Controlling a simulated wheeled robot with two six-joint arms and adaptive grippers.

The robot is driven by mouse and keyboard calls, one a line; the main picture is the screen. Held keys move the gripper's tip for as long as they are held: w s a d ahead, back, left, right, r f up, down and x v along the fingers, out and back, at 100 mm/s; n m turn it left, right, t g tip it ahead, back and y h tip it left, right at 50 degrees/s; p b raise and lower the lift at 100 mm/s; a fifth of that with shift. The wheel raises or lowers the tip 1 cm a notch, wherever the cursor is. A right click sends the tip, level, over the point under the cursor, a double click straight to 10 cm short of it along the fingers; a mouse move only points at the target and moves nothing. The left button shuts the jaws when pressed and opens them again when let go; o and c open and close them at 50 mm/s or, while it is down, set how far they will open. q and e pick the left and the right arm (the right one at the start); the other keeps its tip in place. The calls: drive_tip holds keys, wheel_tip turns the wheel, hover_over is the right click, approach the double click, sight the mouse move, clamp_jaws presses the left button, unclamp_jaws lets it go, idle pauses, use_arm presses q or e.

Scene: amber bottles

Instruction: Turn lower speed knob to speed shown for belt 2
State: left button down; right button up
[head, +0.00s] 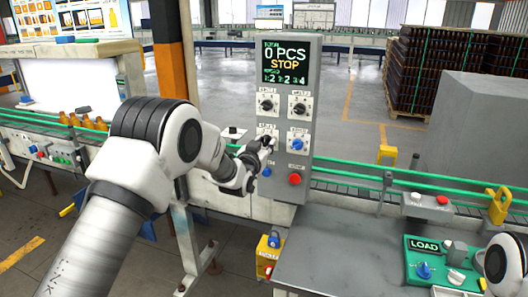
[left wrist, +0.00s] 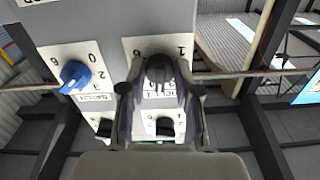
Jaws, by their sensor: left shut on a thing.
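Two black knobs, a left one (head: 267,105) and a right one (head: 300,107), sit below the screen. Under them is a blue knob (head: 298,144) at right. My left gripper (head: 265,146) is at the lower left knob, which it mostly hides. In the left wrist view my left gripper (left wrist: 160,90) has its fingers either side of a black knob (left wrist: 159,70), shut on it; the blue knob (left wrist: 75,75) is beside it, untouched.
A blue button (head: 267,172) and a red button (head: 295,179) are low on the panel, close under my left gripper. A conveyor with green rails (head: 345,183) runs behind. A green LOAD box (head: 425,245) sits on the grey table (head: 340,255) at right.

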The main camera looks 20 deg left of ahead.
use_arm(q)
drive_tip(key=n+b, duration=0.3)
drive_tip(key=n, duration=0.1)
drive_tip(key=shift+f+n+b, duration=0.3)
drive_tip(key=shift+f+b, duration=0.05)
drive_tip(key=n+b, duration=0.2)
drive_tip(key=n, duration=0.1)
drive_tip(key=shift+d+n, duration=0.1)
drive_tip(key=shift+n, duration=0.2)
drive_tip(key=n+b, duration=0.2)
drive_tip(key=n, duration=0.2)
drive_tip(key=shift+r, duration=0.15)
drive_tip(key=shift+n+b, duration=0.65)
drive_tip(key=shift+n, duration=1.15)
drive_tip(key=shift+r, duration=0.1)
drive_tip(key=c, duration=0.8)
unclamp_jaws()
